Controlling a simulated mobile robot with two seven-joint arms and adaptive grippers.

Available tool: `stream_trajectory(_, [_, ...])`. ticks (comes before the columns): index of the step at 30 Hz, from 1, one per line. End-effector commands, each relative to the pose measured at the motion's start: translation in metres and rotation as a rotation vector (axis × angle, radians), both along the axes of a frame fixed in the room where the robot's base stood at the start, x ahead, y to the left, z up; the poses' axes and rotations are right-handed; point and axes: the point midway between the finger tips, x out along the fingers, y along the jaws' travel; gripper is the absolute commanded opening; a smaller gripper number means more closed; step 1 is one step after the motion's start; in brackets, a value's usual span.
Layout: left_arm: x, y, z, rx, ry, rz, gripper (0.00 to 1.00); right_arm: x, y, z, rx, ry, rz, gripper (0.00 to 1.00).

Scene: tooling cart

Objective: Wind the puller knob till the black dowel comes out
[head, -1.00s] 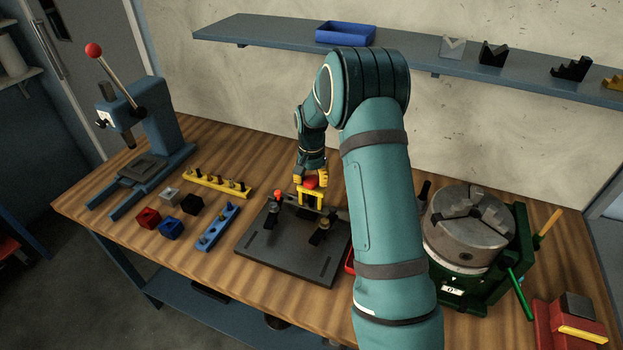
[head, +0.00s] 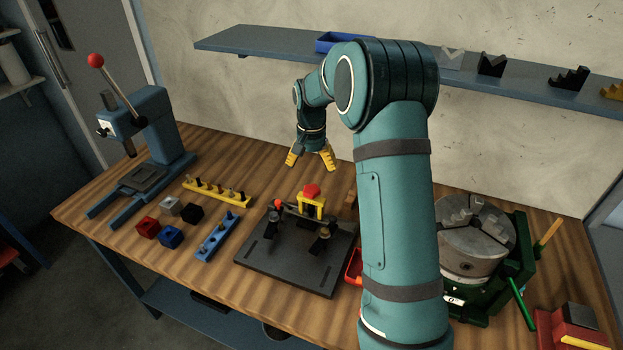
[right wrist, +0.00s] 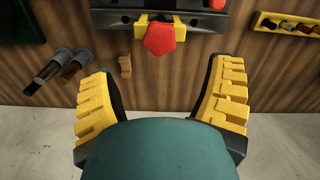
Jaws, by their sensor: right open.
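The puller is a yellow frame (head: 313,207) with a red knob (head: 311,190) on top, standing at the back of a dark fixture plate (head: 285,268). In the right wrist view the red knob (right wrist: 159,40) shows near the top centre, beyond the fingertips. My right gripper (head: 311,165) is open and empty, with yellow fingers spread, raised above and behind the knob and apart from it. In the right wrist view my right gripper (right wrist: 162,90) has nothing between its fingers. I cannot make out the black dowel at the puller. My left gripper is not in view.
Black clamps (head: 321,240) stand on the plate. Left are a yellow peg rack (head: 217,191), a blue peg rack (head: 217,236), several small blocks (head: 170,236) and a blue arbor press (head: 150,135). Right are a red bin (head: 354,268) and a chuck (head: 475,235).

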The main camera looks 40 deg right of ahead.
Motion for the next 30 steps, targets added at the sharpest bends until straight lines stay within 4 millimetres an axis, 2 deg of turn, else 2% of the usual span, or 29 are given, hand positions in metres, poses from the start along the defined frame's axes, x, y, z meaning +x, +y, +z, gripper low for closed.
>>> stream_trajectory(3, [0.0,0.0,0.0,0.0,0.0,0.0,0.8,0.0,0.0,0.018,-0.001,-0.001,0.0,0.8])
stream_trajectory(9, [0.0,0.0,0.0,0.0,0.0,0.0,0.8,0.0,0.0,0.031,0.0,0.001,-0.001,0.8])
stream_trajectory(30, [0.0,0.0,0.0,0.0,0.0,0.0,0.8,0.0,0.0,0.032,0.0,0.001,-0.001,0.8])
